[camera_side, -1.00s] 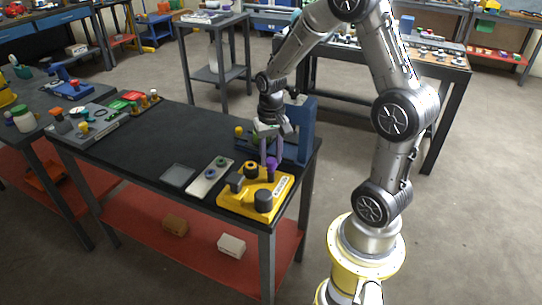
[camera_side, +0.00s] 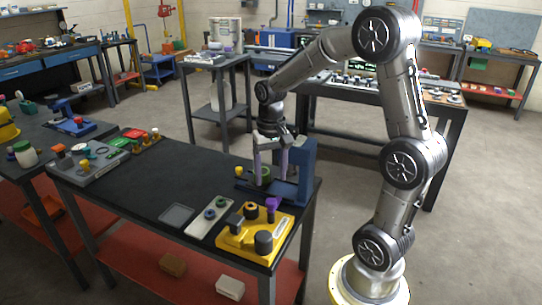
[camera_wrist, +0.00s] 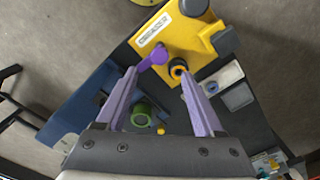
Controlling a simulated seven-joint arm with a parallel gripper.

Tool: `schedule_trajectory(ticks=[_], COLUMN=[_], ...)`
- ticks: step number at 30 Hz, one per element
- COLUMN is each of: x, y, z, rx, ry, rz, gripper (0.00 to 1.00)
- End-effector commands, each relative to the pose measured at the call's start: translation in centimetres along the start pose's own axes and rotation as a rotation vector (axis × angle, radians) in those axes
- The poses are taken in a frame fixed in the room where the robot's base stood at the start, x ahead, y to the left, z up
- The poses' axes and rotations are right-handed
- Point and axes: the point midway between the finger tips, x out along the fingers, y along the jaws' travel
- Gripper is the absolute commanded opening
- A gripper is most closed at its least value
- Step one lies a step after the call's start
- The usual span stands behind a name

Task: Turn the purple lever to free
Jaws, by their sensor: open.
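The purple lever (camera_side: 271,203) stands at the back edge of a yellow box (camera_side: 232,243) near the table's right front. In the wrist view, the lever (camera_wrist: 152,59) points from the edge of the yellow box (camera_wrist: 187,38) down and left. My gripper (camera_side: 271,172) is open and empty, with its two purple fingers pointing down behind and above the lever. In the wrist view, the gripper's fingertips (camera_wrist: 160,73) are spread on either side of the lever's near end, apart from it in height as far as I can tell.
A blue stand (camera_side: 306,165) with a green round part (camera_wrist: 144,112) is close beside my gripper. The yellow box also carries black knobs and an orange-ringed black part (camera_wrist: 178,68). A pale plate (camera_side: 208,217) with two knobs lies to its left. The table's middle is clear.

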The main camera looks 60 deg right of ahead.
Motion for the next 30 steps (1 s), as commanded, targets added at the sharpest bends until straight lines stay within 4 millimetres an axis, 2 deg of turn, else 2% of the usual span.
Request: schedule_trajectory(ticks=[3,9,14,25,28,30], x=[-2.5,-5.1,-5.9,-6.1,-7.9,-9.5], y=[0.0,0.0,0.0,-0.4,-1.5,-2.3], z=[-0.1,0.0,0.0,0.2,1.1,2.9], rx=[0.0,0.0,0.0,-0.012,-0.056,-0.102], ry=[0.005,0.002,0.001,0.005,0.054,0.097], rz=[-0.002,-0.001,-0.001,-0.002,-0.023,-0.044], gripper=[0.69,0.69,0.69,0.69,0.69,0.69])
